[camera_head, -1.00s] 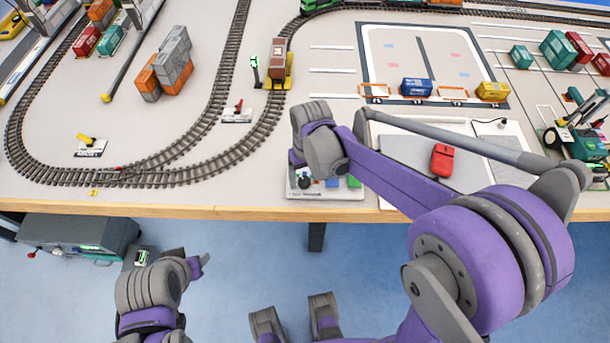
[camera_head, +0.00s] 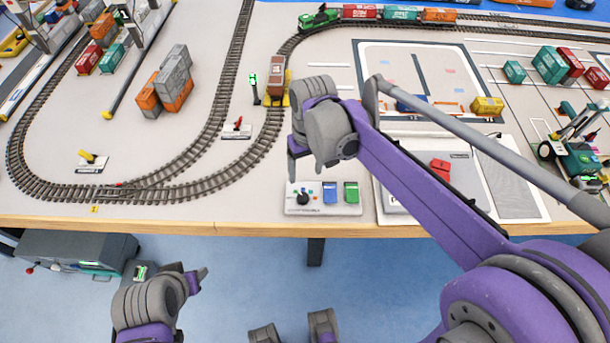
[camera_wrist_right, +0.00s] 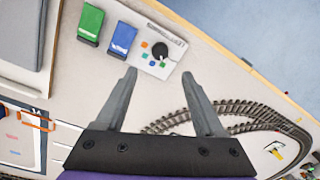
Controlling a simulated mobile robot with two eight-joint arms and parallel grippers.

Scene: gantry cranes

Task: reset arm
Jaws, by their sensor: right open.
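My right gripper (camera_head: 296,160) hangs above the front edge of the layout table, just above and behind the control panel (camera_head: 322,209). In the right wrist view its two fingers (camera_wrist_right: 160,76) are spread with nothing between them. The panel with its black knob (camera_wrist_right: 160,50), blue switch (camera_wrist_right: 122,39) and green switch (camera_wrist_right: 91,22) lies beyond the fingertips, apart from them. My left arm's end (camera_head: 195,281) is low at the left, in front of the table; its jaws cannot be made out.
A curved track (camera_head: 130,190) fills the left of the table. A brown wagon (camera_head: 276,78) stands on it near a green signal (camera_head: 253,88). A red object (camera_head: 440,167) lies on a mat under my right forearm. A grey cabinet (camera_head: 75,255) stands below left.

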